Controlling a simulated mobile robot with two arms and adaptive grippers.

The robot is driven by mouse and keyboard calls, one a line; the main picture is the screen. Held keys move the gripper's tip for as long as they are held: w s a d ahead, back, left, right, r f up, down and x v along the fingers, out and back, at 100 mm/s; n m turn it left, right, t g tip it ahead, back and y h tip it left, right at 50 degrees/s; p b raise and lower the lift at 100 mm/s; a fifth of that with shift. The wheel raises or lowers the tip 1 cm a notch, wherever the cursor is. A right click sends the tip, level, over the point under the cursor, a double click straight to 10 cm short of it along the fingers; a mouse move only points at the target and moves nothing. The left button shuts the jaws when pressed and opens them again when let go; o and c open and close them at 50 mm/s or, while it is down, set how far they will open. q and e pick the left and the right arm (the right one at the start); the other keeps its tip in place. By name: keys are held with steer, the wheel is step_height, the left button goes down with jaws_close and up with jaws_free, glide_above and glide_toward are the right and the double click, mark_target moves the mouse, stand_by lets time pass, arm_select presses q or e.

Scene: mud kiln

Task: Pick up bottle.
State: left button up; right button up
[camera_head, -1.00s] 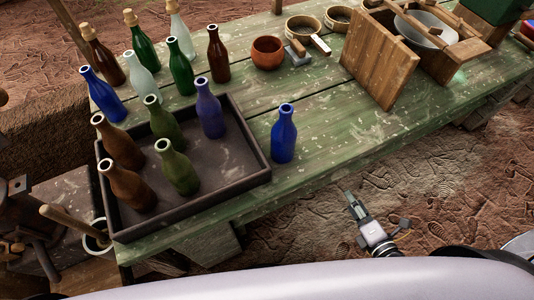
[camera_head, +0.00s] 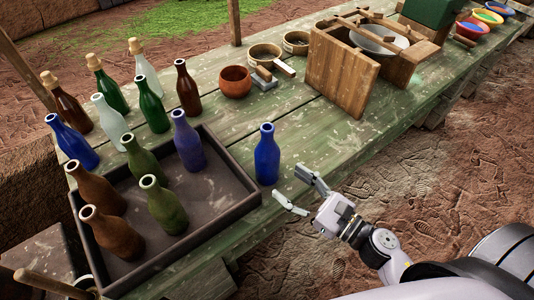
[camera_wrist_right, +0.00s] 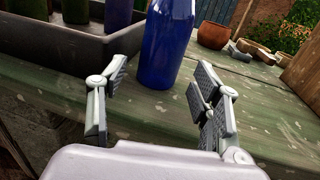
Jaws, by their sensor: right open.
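A blue bottle (camera_head: 267,156) stands upright on the green table, just right of the dark tray. My right gripper (camera_head: 302,193) is open and empty in front of the table edge, close to this bottle on its near right side. In the right wrist view, the blue bottle (camera_wrist_right: 166,45) stands ahead, between and beyond the two spread fingers (camera_wrist_right: 160,92); its top is cut off. Neither finger appears to touch it. My left gripper is not in view.
The dark tray (camera_head: 240,207) holds several brown, green and blue bottles. More bottles stand behind it, including another blue one (camera_head: 72,143). A clay pot (camera_head: 235,82), small bowls and a wooden box (camera_head: 341,72) stand farther back.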

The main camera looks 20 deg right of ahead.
mark_target(277, 172)
steer(key=x, duration=0.3)
steer(key=shift+p, duration=0.3)
steer(key=x, duration=0.1)
steer(key=p+x, duration=0.1)
steer(key=x, duration=0.1)
steer(key=p+x, duration=0.1)
steer(key=shift+w+r, duration=0.3)
steer(key=shift+w, duration=0.05)
steer(key=shift+w+a+f, duration=0.15)
steer(key=shift+w+a, duration=0.05)
steer(key=shift+w, duration=0.1)
